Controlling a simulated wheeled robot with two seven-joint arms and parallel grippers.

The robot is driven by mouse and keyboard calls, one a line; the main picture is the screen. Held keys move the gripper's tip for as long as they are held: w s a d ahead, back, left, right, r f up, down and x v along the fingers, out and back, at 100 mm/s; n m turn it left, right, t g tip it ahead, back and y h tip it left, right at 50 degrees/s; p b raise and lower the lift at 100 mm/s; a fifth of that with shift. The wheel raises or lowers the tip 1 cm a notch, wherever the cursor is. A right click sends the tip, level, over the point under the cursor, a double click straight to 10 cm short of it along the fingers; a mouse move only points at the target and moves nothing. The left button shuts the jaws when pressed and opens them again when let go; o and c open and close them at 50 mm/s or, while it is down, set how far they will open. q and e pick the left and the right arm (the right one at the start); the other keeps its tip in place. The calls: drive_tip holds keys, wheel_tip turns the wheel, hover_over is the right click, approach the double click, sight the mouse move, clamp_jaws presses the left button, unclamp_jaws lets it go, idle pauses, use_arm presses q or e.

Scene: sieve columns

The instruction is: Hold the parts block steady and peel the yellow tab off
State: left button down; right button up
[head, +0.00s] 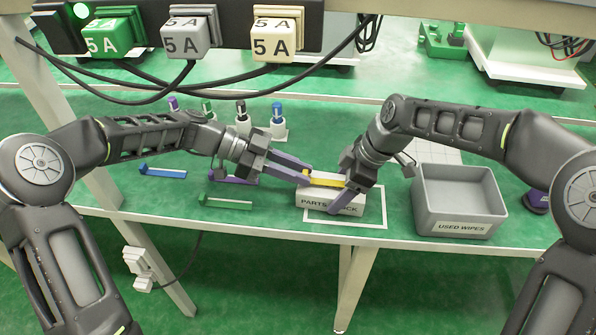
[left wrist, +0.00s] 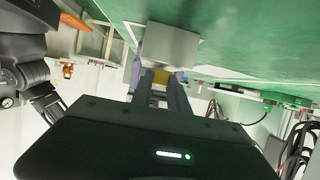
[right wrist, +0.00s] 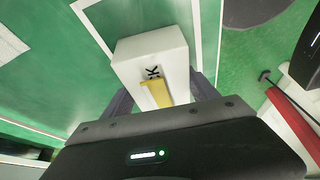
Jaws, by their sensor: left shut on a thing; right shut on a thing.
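The parts block (head: 314,198), a white box with dark lettering, sits on the table by a white outline. The yellow tab (head: 325,180) lies along its top and still appears joined to it. My left gripper (head: 306,175) reaches in from the left and is shut on the tab's end; the left wrist view shows yellow (left wrist: 161,76) between its fingers. My right gripper (head: 347,191) comes from above right and is shut on the block, one finger across the front lettering. The right wrist view shows the block (right wrist: 150,52) between its fingers, partly hidden by my wrist.
A grey bin (head: 459,199) labelled used wipes stands right of the block. Several small bottles (head: 242,118) stand behind my left arm. A blue tool (head: 162,173) and a green tool (head: 226,202) lie at the left. Black cables hang above.

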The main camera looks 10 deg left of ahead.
use_arm(q)
drive_tip(key=shift+r, duration=0.1)
idle(0.4)
drive_tip(key=shift+r, duration=2.45)
use_arm(e)
drive_tip(key=o, duration=1.6)
drive_tip(key=shift+c, duration=0.2)
use_arm(q)
drive_tip(key=shift+d, duration=0.1)
use_arm(e)
drive_tip(key=v, duration=1.2)
